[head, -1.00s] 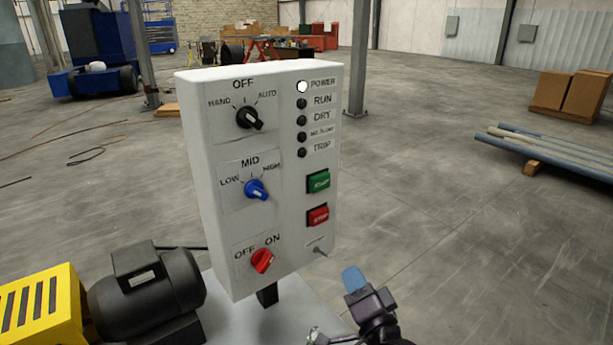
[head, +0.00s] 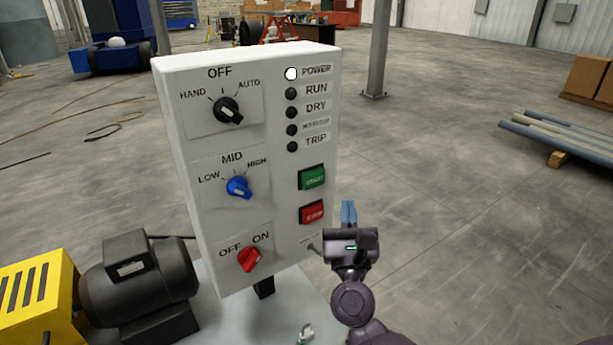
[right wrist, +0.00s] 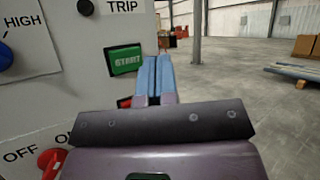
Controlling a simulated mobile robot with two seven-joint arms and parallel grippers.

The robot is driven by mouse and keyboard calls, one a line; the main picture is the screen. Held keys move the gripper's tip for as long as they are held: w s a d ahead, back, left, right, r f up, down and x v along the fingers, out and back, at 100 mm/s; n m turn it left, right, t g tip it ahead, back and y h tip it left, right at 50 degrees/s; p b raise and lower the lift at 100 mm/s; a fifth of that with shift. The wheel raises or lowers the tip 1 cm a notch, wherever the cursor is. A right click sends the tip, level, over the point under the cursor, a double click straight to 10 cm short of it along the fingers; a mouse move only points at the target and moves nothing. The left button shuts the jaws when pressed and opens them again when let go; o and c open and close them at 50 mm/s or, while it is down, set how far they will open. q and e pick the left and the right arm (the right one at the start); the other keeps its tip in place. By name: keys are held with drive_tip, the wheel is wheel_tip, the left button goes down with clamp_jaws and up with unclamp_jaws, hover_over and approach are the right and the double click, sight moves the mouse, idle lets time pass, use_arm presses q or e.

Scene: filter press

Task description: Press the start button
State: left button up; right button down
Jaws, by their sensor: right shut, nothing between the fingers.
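The green start button (head: 311,178) is on the right side of the white control box (head: 265,215), above the red stop button (head: 312,213). The start button also shows in the right wrist view (right wrist: 124,61), to the left of my fingertips. My right gripper (head: 348,208) has its blue fingers together with nothing between them. In the head view its tips are just right of the stop button and lower than the start button. In the right wrist view the fingers (right wrist: 152,62) partly cover the stop button. I see no contact with either button. My left gripper is not in view.
The box also carries a black selector (head: 229,110), a blue selector (head: 238,187) and a red switch (head: 249,259). The white power lamp (head: 291,74) is lit; the lamps below are dark. A black motor (head: 137,280) stands lower left. Open floor lies to the right.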

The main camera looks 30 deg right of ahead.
sight(313, 178)
drive_tip(key=m, duration=0.3)
drive_tip(key=m+g+h, duration=0.1)
drive_tip(key=shift+s+d+m, duration=0.3)
drive_tip(key=shift+d, duration=0.05)
drive_tip(key=shift+w, duration=0.15)
drive_tip(key=w, duration=0.8)
drive_tip(key=shift+w+a, duration=0.25)
drive_tip(key=shift+a, duration=0.1)
idle(0.4)
